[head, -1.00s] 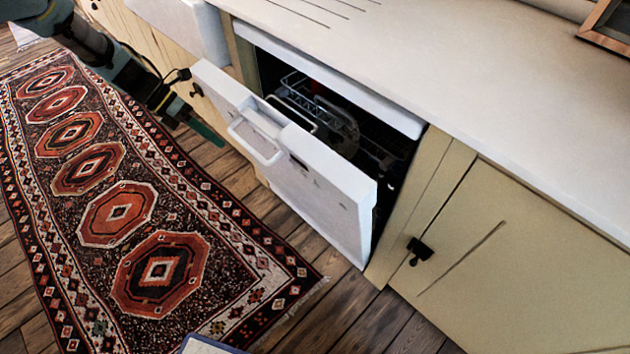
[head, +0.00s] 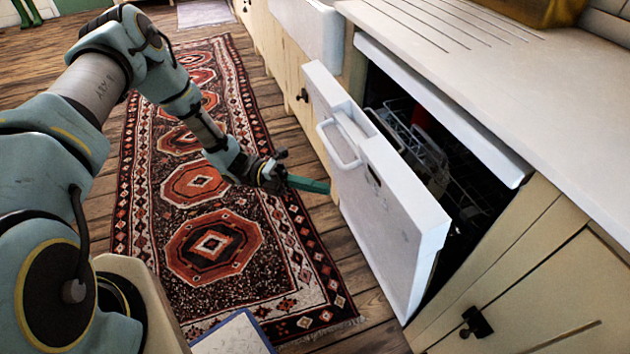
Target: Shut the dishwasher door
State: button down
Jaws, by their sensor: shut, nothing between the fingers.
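The white dishwasher door (head: 380,200) stands partly open, tilted outward from the top, with a bar handle (head: 338,145) on its front. Behind it the dark dishwasher opening shows a wire rack (head: 415,140) with dishes and something red inside. My gripper (head: 312,185) is to the left of the door, in front of its outer face, with its green fingers shut and pointing at the door. The fingertips look close to the door; I cannot tell whether they touch it.
A pale counter (head: 510,90) runs above the dishwasher. Cream cabinets (head: 540,300) with dark knobs flank it. A patterned rug (head: 210,245) lies on the wooden floor left of the door. A white sink (head: 310,30) is at the back.

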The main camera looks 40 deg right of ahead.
jog(key=s+d, duration=0.1)
jog(key=s, duration=0.1)
jog(key=s+d+r+p, duration=0.1)
jog(key=s+d, duration=0.1)
jog(key=s+d+p, duration=0.1)
jog(key=s+d, duration=0.1)
jog(key=shift+d+r, duration=0.2)
jog(key=shift+r, duration=0.15)
jog(key=shift+d, duration=0.35)
